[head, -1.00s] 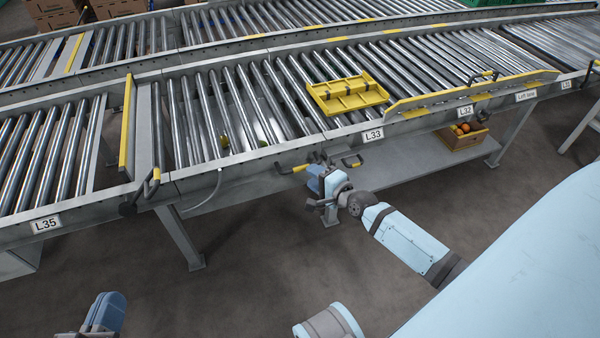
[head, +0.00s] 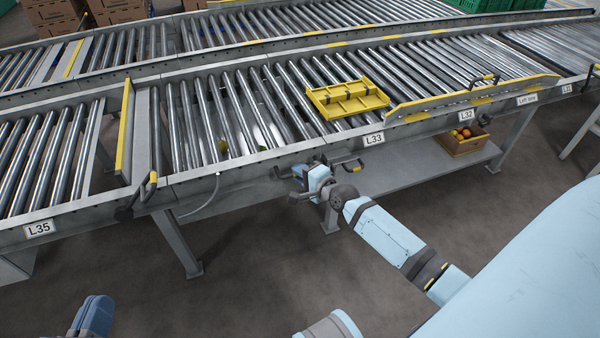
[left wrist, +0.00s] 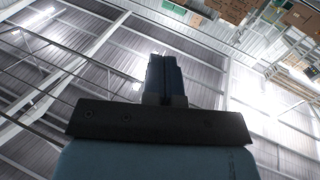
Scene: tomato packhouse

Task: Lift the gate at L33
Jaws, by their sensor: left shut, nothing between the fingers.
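The L33 label (head: 374,139) is on the front rail of the near roller conveyor. My left gripper (head: 92,316) is at the bottom left, away from the conveyor. In the left wrist view its fingers (left wrist: 165,78) are together and empty.
A yellow bar (head: 125,130) and a yellow-tipped lever (head: 151,185) are at the left. A yellow guard (head: 470,95) runs along L32. A crate of tomatoes (head: 463,141) sits on the lower shelf (head: 420,170). Support legs (head: 180,245) stand below; the front floor is clear.

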